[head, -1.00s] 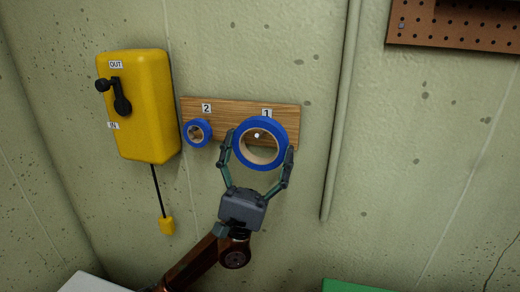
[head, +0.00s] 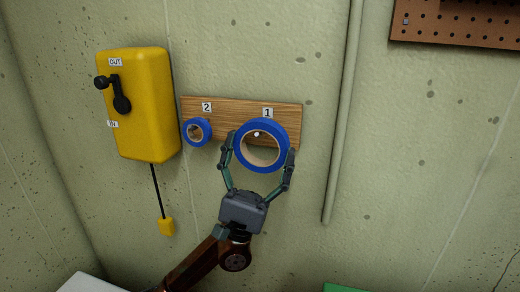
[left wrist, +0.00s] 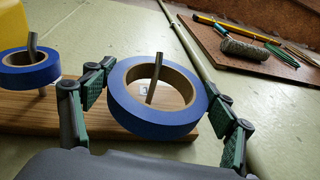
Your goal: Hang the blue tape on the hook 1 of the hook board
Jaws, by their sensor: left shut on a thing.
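The wooden hook board (head: 292,110) is on the wall with labels 2 and 1. The large blue tape (head: 240,157) is in front of the board below label 1. My left gripper (head: 258,160) is shut on this tape, one finger on each side. In the left wrist view the tape (left wrist: 150,122) is a blue ring with a tan core. The metal peg of hook 1 (left wrist: 155,80) shows inside its opening, and its tip overlaps the far rim, so the ring appears to be around the peg. My right gripper is out of view.
A smaller blue tape roll (head: 187,133) hangs on hook 2, just left of the held tape. A yellow box (head: 145,100) with a black lever and pull cord is further left. A pipe (head: 340,130) and a pegboard (head: 455,30) are to the right.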

